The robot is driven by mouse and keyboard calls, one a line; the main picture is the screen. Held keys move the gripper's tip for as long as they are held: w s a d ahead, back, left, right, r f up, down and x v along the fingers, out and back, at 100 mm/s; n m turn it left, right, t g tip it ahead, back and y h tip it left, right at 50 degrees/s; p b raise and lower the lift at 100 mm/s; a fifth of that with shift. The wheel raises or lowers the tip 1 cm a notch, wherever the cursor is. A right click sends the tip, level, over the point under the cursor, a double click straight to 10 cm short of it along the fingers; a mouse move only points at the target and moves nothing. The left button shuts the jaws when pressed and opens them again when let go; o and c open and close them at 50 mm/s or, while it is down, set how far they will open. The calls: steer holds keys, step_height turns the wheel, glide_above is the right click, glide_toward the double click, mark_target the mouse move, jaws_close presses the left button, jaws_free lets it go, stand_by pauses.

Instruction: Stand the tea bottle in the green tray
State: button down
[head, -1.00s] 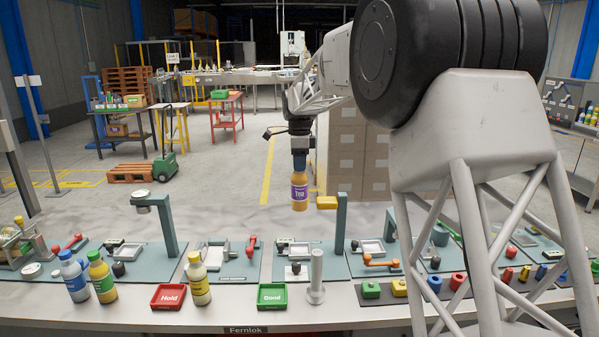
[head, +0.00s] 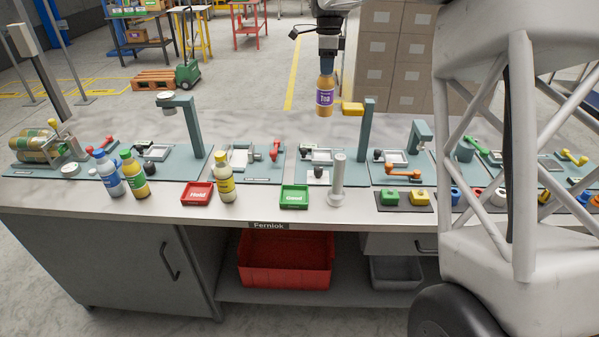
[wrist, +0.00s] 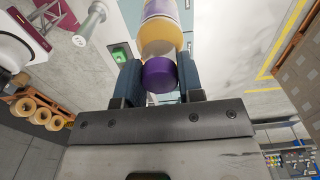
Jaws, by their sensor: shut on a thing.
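The tea bottle (head: 325,97), amber with a purple label, hangs upright from my gripper (head: 327,66) above the back of the bench. In the wrist view my gripper (wrist: 160,80) has its two blue fingers on either side of the bottle's purple cap (wrist: 160,75), and the bottle's body (wrist: 162,25) extends away from it. The green tray (head: 294,204), marked "Good", lies at the bench's front edge, below and a little left of the bottle in the head view. It looks empty. It also shows small in the wrist view (wrist: 121,54).
Teal stands (head: 367,130) rise behind. Blue-capped (head: 109,174) and green-capped (head: 134,174) bottles stand farther left.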

steer(key=s+a+f, duration=0.1)
steer(key=s+f, duration=0.3)
steer(key=s, duration=0.7)
steer(key=s+a+f, duration=0.1)
steer(key=s+f, duration=0.4)
steer(key=s, duration=0.7)
steer(key=s+a+f, duration=0.1)
steer(key=s+f, duration=0.3)
steer(key=s, duration=0.8)
steer(key=shift+s+a+f, duration=0.15)
steer(key=shift+a+f, duration=0.1)
steer(key=shift+a, duration=0.15)
steer(key=w+a, duration=0.2)
steer(key=w, duration=0.5)
steer(key=w+a+f, duration=0.1)
steer(key=w+a, duration=0.2)
steer(key=w, duration=0.5)
steer(key=shift+w+f, duration=0.15)
steer(key=shift+f, duration=0.1)
steer(key=shift+f, duration=1.75)
steer(key=c, duration=0.8)
jaws_free()
steer(key=shift+f, duration=0.1)
steer(key=shift+o, duration=0.2)
